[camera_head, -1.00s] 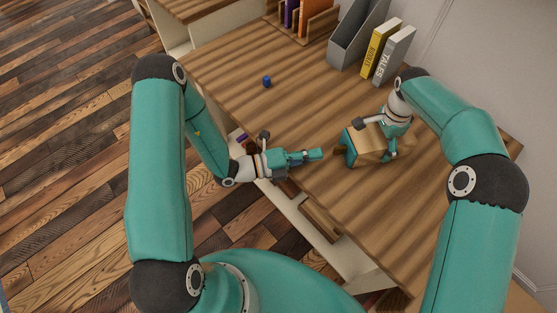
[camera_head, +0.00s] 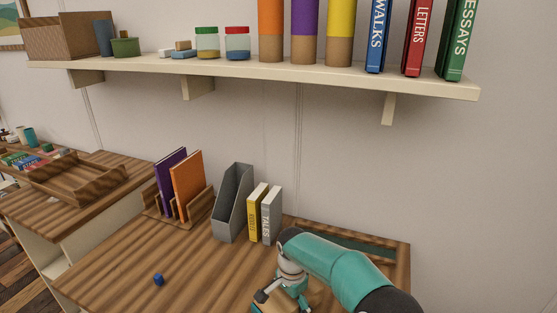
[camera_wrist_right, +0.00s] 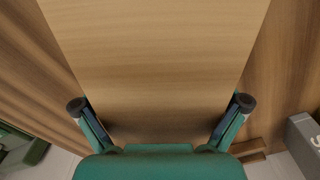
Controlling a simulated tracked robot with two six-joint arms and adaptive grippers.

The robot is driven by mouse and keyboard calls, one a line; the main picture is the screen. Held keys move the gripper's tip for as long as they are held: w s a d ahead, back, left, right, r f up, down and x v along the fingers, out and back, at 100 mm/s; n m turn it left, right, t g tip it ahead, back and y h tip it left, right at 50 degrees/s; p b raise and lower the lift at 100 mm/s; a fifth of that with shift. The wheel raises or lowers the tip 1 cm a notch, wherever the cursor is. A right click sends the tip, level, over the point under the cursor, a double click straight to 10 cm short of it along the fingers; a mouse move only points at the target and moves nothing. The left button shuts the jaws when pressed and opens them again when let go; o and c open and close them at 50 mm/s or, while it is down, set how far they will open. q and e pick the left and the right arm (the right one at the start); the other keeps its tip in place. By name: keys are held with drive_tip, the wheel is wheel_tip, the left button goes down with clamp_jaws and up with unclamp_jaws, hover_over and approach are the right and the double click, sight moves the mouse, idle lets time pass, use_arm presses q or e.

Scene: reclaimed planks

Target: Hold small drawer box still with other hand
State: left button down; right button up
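The small drawer box (camera_head: 283,304) is light wood. In the head view only a piece of it shows at the bottom edge, under my right gripper (camera_head: 281,295). In the right wrist view the box (camera_wrist_right: 160,50) fills the middle. The fingers of my right gripper (camera_wrist_right: 161,104) lie along its two opposite sides, with the tips against its edges, so it looks shut on the box. The drawer front is hidden in both current views. My left gripper is out of view.
A loaded wall shelf (camera_head: 300,76) hangs above. The desk's left part is mostly clear.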

drive_tip(key=shift+r, duration=0.25)
wheel_tip(320, 180, up, 7)
drive_tip(key=p, duration=0.4)
drive_tip(key=shift+w+f+p, duration=0.1)
drive_tip(key=shift+f+p, duration=0.1)
drive_tip(key=shift+p, duration=0.1)
